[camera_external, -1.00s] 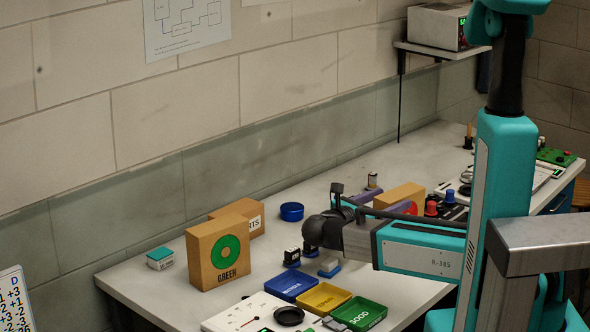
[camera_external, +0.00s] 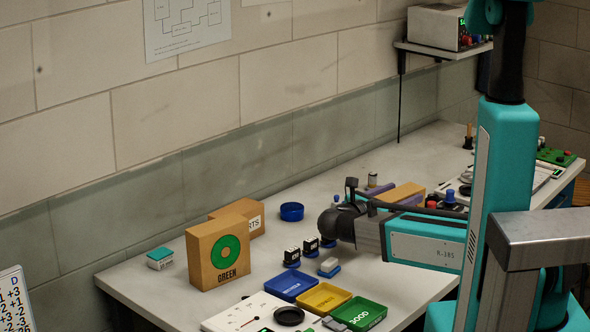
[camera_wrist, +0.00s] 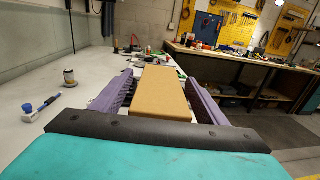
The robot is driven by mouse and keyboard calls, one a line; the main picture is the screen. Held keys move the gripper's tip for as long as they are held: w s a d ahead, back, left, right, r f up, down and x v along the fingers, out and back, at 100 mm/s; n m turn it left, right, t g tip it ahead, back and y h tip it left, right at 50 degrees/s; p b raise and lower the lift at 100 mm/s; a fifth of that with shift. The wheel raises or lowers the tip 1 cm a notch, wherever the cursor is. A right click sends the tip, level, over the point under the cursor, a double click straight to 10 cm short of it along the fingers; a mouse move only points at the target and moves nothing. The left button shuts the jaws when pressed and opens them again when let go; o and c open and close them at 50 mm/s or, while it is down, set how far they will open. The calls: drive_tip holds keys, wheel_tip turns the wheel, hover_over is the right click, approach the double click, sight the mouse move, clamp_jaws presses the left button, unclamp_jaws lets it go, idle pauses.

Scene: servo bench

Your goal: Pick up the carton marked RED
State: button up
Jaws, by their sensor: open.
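A brown cardboard carton (camera_external: 404,193) stands on the bench beyond my forearm. Only its upper part shows in the external view, and any marking on its face is hidden now. In the wrist view the plain top of the carton (camera_wrist: 160,92) lies between the two purple fingers of my gripper (camera_wrist: 160,76). The fingers are spread, one along each side of the carton. I cannot tell whether either finger touches it. In the external view my gripper (camera_external: 390,198) is low over the bench and partly hidden by its own wrist.
A carton marked GREEN (camera_external: 218,255) stands at the left with a parts box (camera_external: 240,217) behind it. Blue, yellow and green trays (camera_external: 324,298) lie in front. Small stamps (camera_external: 292,257) and a blue-and-white block (camera_external: 329,267) sit left of my wrist.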

idle(0.6)
clamp_jaws()
